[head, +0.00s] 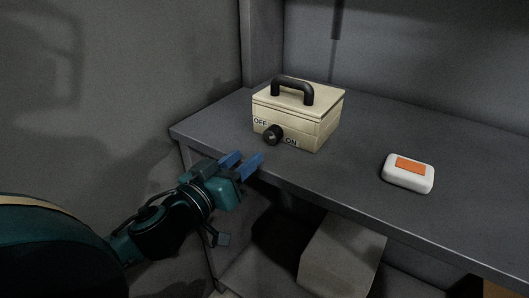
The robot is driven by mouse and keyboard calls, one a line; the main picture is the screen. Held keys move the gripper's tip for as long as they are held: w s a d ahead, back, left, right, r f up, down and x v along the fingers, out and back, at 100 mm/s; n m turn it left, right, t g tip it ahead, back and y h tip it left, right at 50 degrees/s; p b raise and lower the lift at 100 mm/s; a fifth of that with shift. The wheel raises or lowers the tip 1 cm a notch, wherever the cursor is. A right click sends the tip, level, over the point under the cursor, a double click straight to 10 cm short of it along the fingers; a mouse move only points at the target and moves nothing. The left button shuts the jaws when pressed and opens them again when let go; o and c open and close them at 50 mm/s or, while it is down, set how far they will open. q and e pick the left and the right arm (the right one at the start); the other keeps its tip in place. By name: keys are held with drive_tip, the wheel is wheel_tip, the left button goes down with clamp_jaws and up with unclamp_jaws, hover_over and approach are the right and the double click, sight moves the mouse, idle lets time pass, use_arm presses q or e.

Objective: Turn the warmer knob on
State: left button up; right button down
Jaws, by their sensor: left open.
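The warmer (322,126) is a cream box with a black handle on its lid, standing near the left end of the grey shelf. Its black knob (272,135) sits on the front face between an OFF label (260,121) and an ON label (291,142). Which way the knob points is too small to tell. My left gripper (246,160), with blue fingers, is open and empty at the shelf's front edge, below and left of the knob and apart from it. My right gripper is not in view.
A white rounded box with an orange top (407,173) lies on the grey shelf (340,185) to the right. A grey wall closes the left side. Below the shelf stands a pale box (340,260). The shelf between warmer and white box is clear.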

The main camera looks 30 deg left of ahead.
sight(269, 137)
use_arm(q)
drive_tip(key=w, duration=0.2)
drive_tip(key=w+p, duration=0.1)
drive_tip(key=w, duration=0.3)
drive_tip(key=shift+w+d, duration=0.25)
drive_tip(key=shift+w, duration=0.1)
drive_tip(key=shift+w+d, duration=0.1)
drive_tip(key=shift+w, duration=0.6)
drive_tip(key=shift+c, duration=0.4)
drive_tip(key=c, duration=0.6)
